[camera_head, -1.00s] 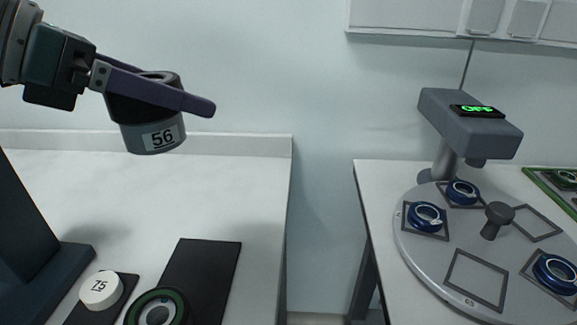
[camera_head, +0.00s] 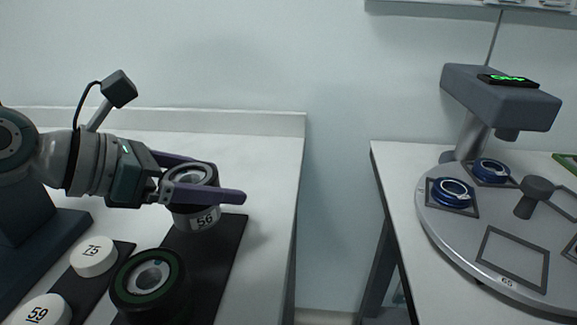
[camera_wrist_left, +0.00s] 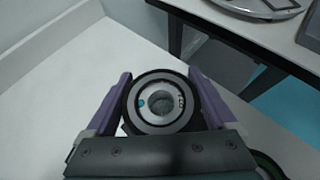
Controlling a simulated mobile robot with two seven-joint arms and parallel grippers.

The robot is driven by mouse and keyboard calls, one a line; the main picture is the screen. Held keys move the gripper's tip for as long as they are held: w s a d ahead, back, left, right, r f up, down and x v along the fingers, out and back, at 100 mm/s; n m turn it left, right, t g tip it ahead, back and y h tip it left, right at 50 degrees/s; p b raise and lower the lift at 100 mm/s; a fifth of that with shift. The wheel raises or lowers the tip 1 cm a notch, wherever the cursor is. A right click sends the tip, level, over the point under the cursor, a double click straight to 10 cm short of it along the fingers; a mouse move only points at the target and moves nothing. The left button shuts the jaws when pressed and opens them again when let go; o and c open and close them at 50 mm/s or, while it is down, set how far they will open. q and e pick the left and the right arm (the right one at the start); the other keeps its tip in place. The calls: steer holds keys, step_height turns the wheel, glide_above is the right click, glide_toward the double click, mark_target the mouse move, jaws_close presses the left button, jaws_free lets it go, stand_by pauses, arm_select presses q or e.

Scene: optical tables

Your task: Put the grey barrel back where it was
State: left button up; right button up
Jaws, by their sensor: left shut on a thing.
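The grey barrel (camera_head: 195,217), labelled 56, is held upright between the purple fingers of my left gripper (camera_head: 217,180). Its base is over the back part of a black mat (camera_head: 228,245) on the left table; I cannot tell whether it touches the mat. In the left wrist view the barrel's round open top (camera_wrist_left: 160,103) sits between the two fingers of my left gripper (camera_wrist_left: 160,74). A black barrel with a green ring (camera_head: 150,286) stands nearer on the same mat. My right gripper is not in view.
White caps 75 (camera_head: 94,256) and 59 (camera_head: 43,310) stand left of the mat. A dark block (camera_head: 25,240) is at the far left. A gap separates this table from the right one, which has a round plate (camera_head: 465,225) with blue rings under a grey instrument (camera_head: 500,95).

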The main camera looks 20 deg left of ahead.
arm_select(q)
step_height(320, 180, down, 3)
steer(key=shift+f+b, duration=0.15)
steer(key=shift+b, duration=0.6)
steer(key=shift+f, duration=0.1)
steer(key=shift+f, duration=0.15)
steer(key=o, duration=1.4)
steer(key=shift+c, duration=0.2)
